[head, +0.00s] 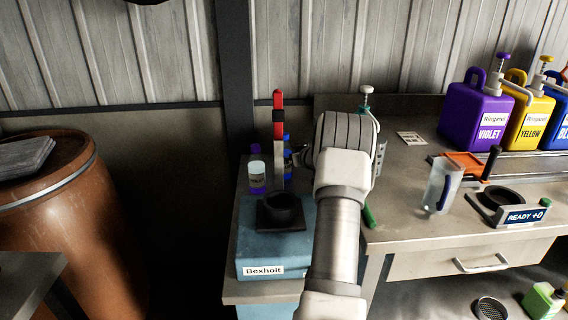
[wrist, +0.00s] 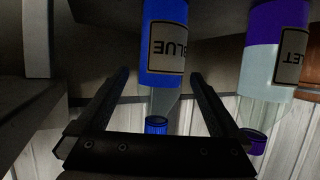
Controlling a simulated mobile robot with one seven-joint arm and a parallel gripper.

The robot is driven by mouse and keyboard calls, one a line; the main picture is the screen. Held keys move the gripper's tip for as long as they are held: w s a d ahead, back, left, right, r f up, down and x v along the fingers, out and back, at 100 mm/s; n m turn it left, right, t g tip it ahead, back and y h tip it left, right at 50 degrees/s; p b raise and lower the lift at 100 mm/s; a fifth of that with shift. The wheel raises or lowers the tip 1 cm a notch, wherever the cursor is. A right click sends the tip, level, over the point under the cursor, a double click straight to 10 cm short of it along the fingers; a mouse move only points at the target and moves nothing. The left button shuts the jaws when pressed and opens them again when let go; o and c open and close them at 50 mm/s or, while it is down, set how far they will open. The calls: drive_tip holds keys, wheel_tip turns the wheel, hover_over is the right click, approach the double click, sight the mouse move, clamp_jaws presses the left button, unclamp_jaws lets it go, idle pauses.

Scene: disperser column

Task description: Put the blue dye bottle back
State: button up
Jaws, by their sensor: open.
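The blue dye bottle (wrist: 163,50) has a blue lower body, a "BLUE" label, a clear upper part and a blue cap. It appears upside down in the wrist view, between the two fingers of my gripper (wrist: 160,78). My gripper is open, with a visible gap on each side of the bottle's neck. In the head view the blue bottle (head: 288,155) is partly hidden behind a red and black upright piece, left of my wrist. My arm hides most of the gripper there. What is under the bottle cannot be seen clearly.
A violet dye bottle (head: 257,176) stands just left of the blue one; it also shows in the wrist view (wrist: 272,60). A black cup-like part (head: 280,212) sits on a blue "Bexholt" box (head: 262,245) in front.

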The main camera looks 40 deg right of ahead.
drive_tip(key=shift+x, duration=1.3)
drive_tip(key=shift+c, duration=0.2)
clamp_jaws()
